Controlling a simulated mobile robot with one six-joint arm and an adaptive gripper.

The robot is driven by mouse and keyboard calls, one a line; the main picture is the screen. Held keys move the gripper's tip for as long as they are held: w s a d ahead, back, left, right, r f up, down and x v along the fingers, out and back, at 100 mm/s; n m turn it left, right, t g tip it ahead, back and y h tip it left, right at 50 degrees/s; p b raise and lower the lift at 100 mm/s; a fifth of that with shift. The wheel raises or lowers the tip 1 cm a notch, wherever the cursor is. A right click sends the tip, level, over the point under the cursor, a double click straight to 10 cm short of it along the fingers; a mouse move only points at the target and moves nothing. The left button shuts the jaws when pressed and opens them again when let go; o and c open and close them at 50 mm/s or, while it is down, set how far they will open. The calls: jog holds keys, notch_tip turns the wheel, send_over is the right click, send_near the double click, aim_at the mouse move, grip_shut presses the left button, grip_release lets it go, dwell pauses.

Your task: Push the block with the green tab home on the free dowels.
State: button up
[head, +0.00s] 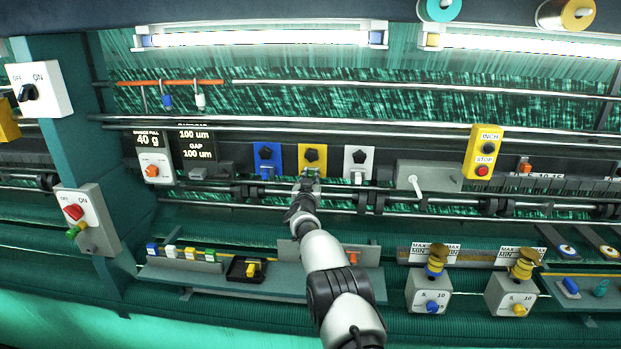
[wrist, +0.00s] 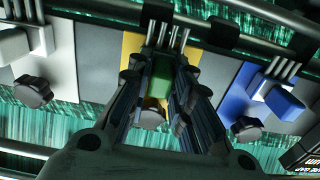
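The yellow plate (head: 312,153) has a dark knob and stands between a blue plate (head: 267,160) and a white plate (head: 358,161). My gripper (head: 308,180) is at the lower part of the yellow plate. In the wrist view my gripper (wrist: 161,80) has its fingers closed in on both sides of the block with the green tab (wrist: 161,76). Bare metal dowels (wrist: 175,38) of the yellow plate show just past the block. The fingers hide most of the block, and I cannot tell whether it touches the dowels.
A blue block (wrist: 284,104) sits by dowels on the blue plate, and a pale block (wrist: 14,46) on the white plate. Dark rails run close by the plates. A grey box with a lever (head: 428,177) stands right. A shelf (head: 220,277) with small coloured blocks lies below.

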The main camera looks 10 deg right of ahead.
jog(key=o, duration=0.4)
jog(key=shift+f, duration=0.1)
jog(key=shift+s, duration=0.1)
jog(key=shift+v, duration=6.1)
